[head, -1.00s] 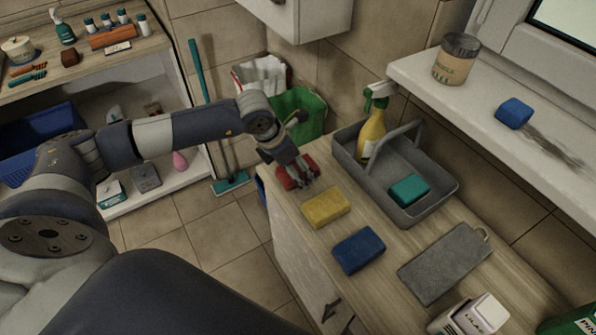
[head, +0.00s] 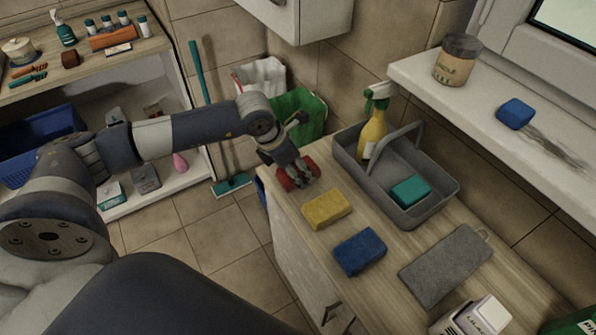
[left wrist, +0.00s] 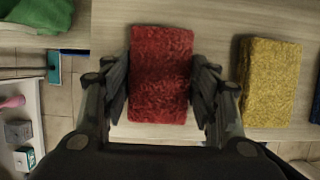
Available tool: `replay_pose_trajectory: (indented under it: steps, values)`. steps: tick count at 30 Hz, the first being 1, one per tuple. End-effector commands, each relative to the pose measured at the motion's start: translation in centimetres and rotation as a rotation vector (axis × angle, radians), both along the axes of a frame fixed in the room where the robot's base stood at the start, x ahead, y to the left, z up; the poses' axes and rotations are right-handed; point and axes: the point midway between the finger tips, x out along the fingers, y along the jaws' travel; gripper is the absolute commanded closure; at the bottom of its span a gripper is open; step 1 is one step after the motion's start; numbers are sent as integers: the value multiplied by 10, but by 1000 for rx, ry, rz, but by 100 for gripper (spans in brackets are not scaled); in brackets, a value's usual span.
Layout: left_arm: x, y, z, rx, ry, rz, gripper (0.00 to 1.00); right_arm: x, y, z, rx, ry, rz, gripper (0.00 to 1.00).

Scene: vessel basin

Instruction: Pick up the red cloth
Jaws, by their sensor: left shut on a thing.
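The red cloth (head: 285,181) is a thick, block-shaped red piece at the far left end of the wooden counter (head: 385,245). My left gripper (head: 300,176) is over it, with its fingers around it. In the left wrist view the red cloth (left wrist: 161,75) lies between the two dark fingers of my left gripper (left wrist: 161,88), one along each long side. The gripper is shut on the cloth. The cloth is at or close to the counter surface; I cannot tell if it is lifted. My right gripper is not in view.
A yellow sponge (head: 327,208) and a blue sponge (head: 360,251) lie nearby on the counter. A grey caddy (head: 440,199) holds a yellow spray bottle (head: 371,132) and a teal sponge (head: 410,190). A grey cloth (head: 446,265) lies in front. Green bin (head: 312,112) stands behind the arm.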

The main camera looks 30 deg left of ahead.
Motion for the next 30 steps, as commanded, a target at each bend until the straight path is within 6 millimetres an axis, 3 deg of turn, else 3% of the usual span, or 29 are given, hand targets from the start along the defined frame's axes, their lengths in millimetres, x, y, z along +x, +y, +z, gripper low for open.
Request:
replay_pose_trajectory:
  steps: [11, 17, 30]
  values:
    - [-1, 0, 7, 0, 2, 0, 66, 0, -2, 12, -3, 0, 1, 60]
    - [1, 0, 37, 0, -7, -2, 66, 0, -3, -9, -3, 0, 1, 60]
    - [-93, -22, 44, 2, 0, -4, 66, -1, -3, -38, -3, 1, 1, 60]
